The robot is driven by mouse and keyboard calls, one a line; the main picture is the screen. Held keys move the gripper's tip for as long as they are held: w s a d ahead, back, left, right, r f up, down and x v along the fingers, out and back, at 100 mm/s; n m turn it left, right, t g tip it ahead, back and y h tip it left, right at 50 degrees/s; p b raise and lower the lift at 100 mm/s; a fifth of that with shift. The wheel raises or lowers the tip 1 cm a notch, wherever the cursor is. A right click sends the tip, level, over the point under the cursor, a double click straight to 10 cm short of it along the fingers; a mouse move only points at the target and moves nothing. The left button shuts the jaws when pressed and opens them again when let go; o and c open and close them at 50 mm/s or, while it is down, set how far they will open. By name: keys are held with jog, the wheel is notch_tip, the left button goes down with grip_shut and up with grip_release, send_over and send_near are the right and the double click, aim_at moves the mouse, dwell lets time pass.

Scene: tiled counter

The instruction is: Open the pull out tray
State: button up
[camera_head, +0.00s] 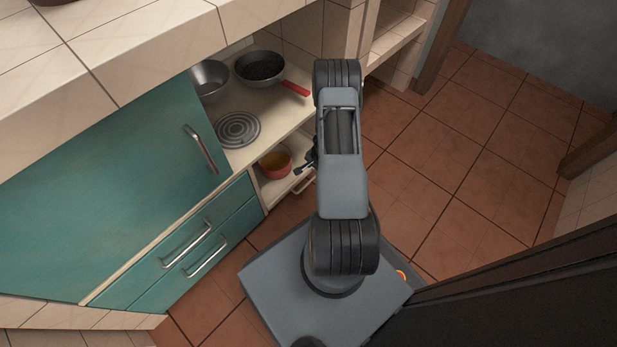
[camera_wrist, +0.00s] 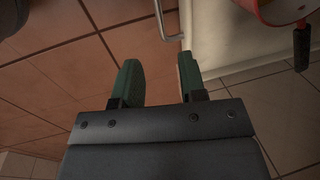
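The pull out tray (camera_head: 277,189) is a cream shelf low in the cabinet, under the counter with the coil burner. It has a metal bar handle (camera_head: 305,184) on its front. In the wrist view the tray (camera_wrist: 222,35) is a pale surface at top right, and its handle (camera_wrist: 162,20) runs along its left edge. My gripper (camera_wrist: 157,64) is open, its two green fingers apart with nothing between them. The handle lies just beyond the fingertips, between their lines, with no visible contact. In the head view my arm hides most of the gripper.
A red pot (camera_head: 275,164) with a dark handle sits on the tray. Above are a pan (camera_head: 260,68), a metal bowl (camera_head: 210,79) and a coil burner (camera_head: 238,129). Teal drawers (camera_head: 187,256) stand to the left. Open tiled floor (camera_head: 450,170) lies to the right.

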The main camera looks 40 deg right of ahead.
aim_at(311, 180)
jog(key=f+b, duration=0.1)
jog(key=f, duration=0.3)
jog(key=w+f+b, duration=0.1)
jog(key=f, duration=0.2)
jog(key=w+f+b, duration=0.1)
jog(key=f+b, duration=0.1)
jog(key=f, duration=0.2)
jog(key=shift+a+f, duration=0.15)
jog(key=shift+f, duration=0.15)
jog(key=shift+c, duration=0.2)
grip_shut()
